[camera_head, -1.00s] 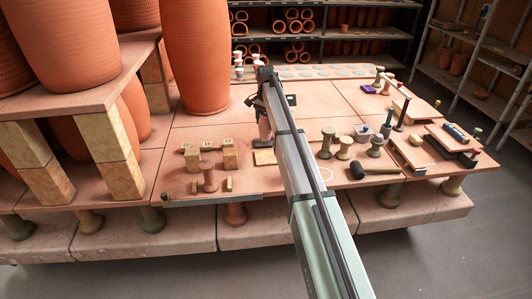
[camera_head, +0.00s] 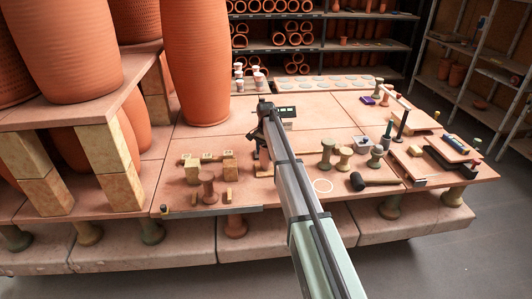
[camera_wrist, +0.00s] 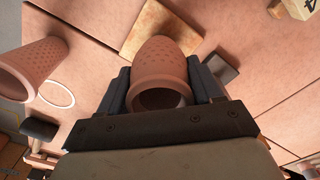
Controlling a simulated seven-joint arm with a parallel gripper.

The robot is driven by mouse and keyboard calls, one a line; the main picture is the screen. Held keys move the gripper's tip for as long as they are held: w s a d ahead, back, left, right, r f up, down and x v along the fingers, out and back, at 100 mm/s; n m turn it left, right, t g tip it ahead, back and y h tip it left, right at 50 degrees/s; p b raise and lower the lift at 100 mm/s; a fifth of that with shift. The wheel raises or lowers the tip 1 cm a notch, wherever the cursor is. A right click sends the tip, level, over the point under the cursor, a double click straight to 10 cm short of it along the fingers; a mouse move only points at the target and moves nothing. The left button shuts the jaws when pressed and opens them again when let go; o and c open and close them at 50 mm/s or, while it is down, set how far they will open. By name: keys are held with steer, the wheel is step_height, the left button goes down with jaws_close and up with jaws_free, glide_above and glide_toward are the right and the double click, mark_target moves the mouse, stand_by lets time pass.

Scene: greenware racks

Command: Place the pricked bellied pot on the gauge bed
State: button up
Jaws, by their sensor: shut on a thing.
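My gripper (camera_wrist: 160,88) is shut on the bellied pot (camera_wrist: 155,62), terracotta with a band of small pricked dots; its open mouth faces the wrist camera. In the head view my gripper (camera_head: 263,135) is low over the middle of the table, and the pot is mostly hidden by my arm. A unit with a dark display (camera_head: 286,112) stands just behind my gripper. I cannot tell whether the pot touches anything.
Another dotted terracotta piece (camera_wrist: 38,62) and a white ring (camera_wrist: 57,94) are at the left in the wrist view. Tall pots (camera_head: 195,60) rise at back left.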

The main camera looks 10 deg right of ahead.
steer(key=o, duration=1.2)
steer(key=shift+f, duration=0.15)
step_height(320, 180, up, 12)
steer(key=shift+r, duration=0.15)
